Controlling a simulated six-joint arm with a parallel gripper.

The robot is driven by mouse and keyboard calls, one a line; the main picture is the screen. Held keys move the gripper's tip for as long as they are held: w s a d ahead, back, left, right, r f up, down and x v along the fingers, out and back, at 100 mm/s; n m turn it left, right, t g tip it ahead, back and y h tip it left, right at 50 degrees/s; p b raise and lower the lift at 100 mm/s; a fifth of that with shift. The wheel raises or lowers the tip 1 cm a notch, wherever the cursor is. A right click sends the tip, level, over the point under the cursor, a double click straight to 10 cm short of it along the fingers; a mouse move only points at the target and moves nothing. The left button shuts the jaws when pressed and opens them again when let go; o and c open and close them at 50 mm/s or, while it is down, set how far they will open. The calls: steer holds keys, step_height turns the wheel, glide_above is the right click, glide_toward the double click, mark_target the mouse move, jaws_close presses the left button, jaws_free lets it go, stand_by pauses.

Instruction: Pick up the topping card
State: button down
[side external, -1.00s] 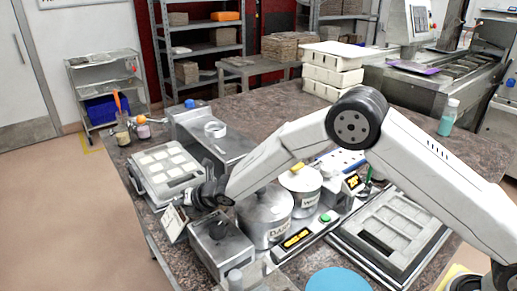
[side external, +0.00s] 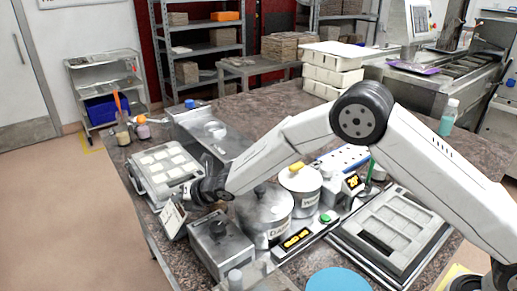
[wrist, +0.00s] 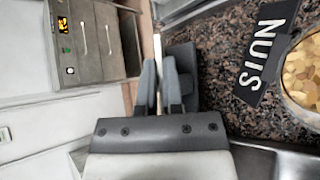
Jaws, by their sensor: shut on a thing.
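A white card with small dark marks, which I take to be the topping card (side external: 172,220), shows tilted at the left front of the bench in the side view. My gripper (side external: 190,196) is just above and right of it, shut on its upper edge as far as I can tell; the fingers partly hide the contact. In the wrist view the fingers of my gripper (wrist: 160,82) are close together, and the card's face cannot be made out between them.
A grey metal box (side external: 218,243) stands close in front of my gripper, with lidded pots (side external: 264,218) to its right. A white moulded tray (side external: 165,163) lies behind.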

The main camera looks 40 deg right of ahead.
step_height(320, 180, up, 8)
steer(key=shift+r, duration=0.2)
stand_by(0.3)
steer(key=shift+r, duration=0.1)
stand_by(0.7)
